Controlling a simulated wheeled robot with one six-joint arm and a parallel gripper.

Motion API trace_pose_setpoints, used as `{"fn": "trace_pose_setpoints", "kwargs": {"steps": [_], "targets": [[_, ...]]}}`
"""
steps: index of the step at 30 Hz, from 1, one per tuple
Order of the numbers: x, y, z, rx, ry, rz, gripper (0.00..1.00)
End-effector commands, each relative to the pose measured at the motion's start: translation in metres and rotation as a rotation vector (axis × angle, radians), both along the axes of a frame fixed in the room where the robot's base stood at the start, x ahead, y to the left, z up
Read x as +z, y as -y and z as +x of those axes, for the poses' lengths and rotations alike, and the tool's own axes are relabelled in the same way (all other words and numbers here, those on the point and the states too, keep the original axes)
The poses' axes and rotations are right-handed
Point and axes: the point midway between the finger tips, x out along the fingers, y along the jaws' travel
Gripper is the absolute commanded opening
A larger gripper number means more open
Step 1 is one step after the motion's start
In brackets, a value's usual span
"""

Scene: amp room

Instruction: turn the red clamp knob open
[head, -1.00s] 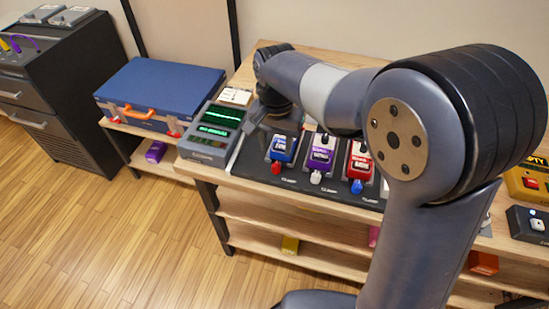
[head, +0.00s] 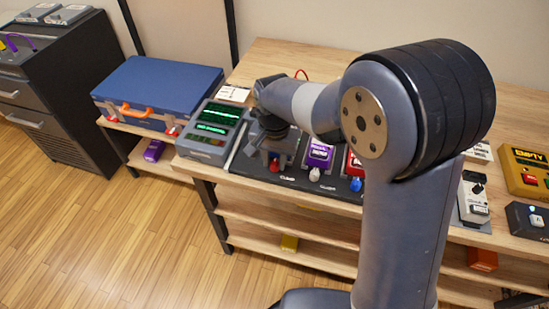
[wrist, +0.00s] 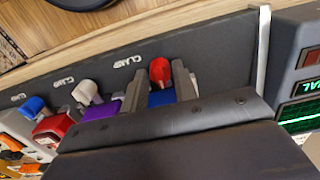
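The red clamp knob (head: 274,165) is at the front of the leftmost slot on the dark pedalboard (head: 330,185). In the wrist view the red knob (wrist: 160,72) shows between my two grey fingers, in front of a partly hidden blue pedal (wrist: 161,97). My gripper (head: 275,152) is over that slot and hides most of the blue pedal in the head view. In the wrist view my gripper (wrist: 160,84) is open, one finger on each side of the knob. I cannot tell whether the fingers touch it.
A purple pedal (head: 319,154) with a white knob (head: 315,174) stands just right, then a red pedal with a blue knob (head: 355,184). Left of the board is a grey device with green screens (head: 214,128). A blue case (head: 160,90) lies further left.

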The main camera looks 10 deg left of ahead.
Motion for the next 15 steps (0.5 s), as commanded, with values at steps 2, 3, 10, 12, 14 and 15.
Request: {"fn": "trace_pose_setpoints", "kwargs": {"steps": [2,3,10,12,14,15], "targets": [[0.0002,0.0000,0.0001,0.000,0.000,0.000,0.20],[0.0002,0.0000,0.0001,0.000,0.000,0.000,0.17],[0.0003,-0.0001,0.0001,0.000,0.000,0.000,0.00],[0.0003,-0.0001,0.0001,0.001,0.000,0.000,0.00],[0.0005,-0.0001,0.0001,0.005,0.000,0.000,0.00],[0.0005,0.0000,0.0001,0.010,0.000,0.000,0.00]]}}
